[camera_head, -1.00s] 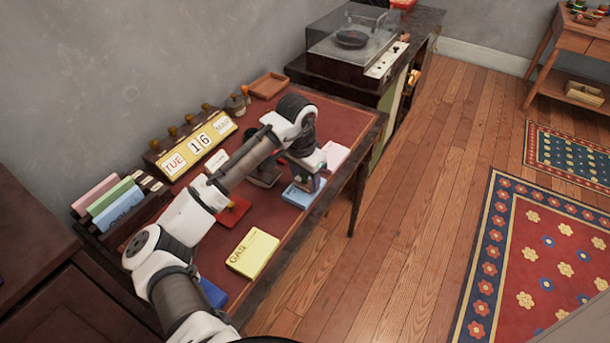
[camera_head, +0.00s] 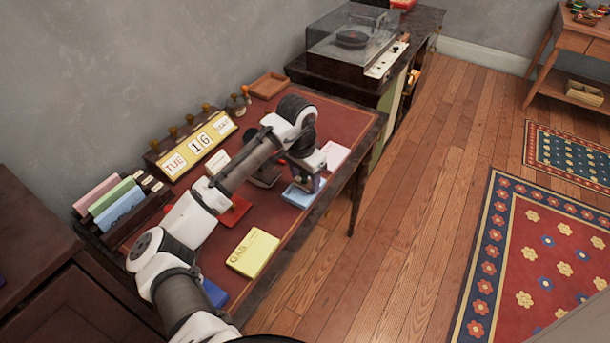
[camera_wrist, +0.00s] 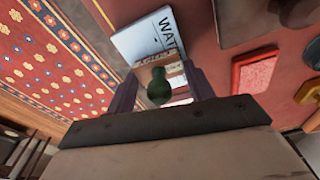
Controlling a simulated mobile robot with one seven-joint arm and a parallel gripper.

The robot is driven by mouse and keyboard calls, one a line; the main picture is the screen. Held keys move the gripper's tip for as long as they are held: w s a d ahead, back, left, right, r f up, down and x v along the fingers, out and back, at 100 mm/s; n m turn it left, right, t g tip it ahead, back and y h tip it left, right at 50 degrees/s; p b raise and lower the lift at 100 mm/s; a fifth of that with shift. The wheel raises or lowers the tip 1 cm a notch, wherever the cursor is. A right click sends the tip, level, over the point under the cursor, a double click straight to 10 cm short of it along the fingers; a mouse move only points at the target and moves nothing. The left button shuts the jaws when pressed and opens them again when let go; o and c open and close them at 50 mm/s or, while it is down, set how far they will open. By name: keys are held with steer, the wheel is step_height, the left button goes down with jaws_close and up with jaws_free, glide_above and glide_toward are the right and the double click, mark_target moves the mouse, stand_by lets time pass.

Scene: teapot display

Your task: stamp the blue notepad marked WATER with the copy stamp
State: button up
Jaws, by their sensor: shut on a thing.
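The blue notepad (camera_head: 299,197) lies on the red desk top near its front edge. In the wrist view the notepad (camera_wrist: 135,42) shows the letters "WAT", with the rest of the word covered. My gripper (camera_head: 308,183) is over the notepad, pointing down. In the wrist view my gripper (camera_wrist: 160,88) is shut on a stamp with a round green knob (camera_wrist: 159,86). The stamp's base overlaps the notepad in that view. Its underside is hidden, and I cannot tell whether it touches the paper. I cannot read its label.
A pink notepad (camera_head: 334,155) lies beyond the blue one, and a yellow GAS notepad (camera_head: 252,252) lies nearer. A red pad (camera_head: 234,211) lies behind the arm. A day-and-date calendar (camera_head: 190,150) and an upright card holder (camera_head: 112,205) stand along the wall side. A wooden tray (camera_head: 269,84) is at the far end.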

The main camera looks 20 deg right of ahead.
stand_by(0.3)
step_height(320, 180, up, 7)
steer(key=p, duration=0.6)
steer(key=shift+f, duration=0.1)
stand_by(0.8)
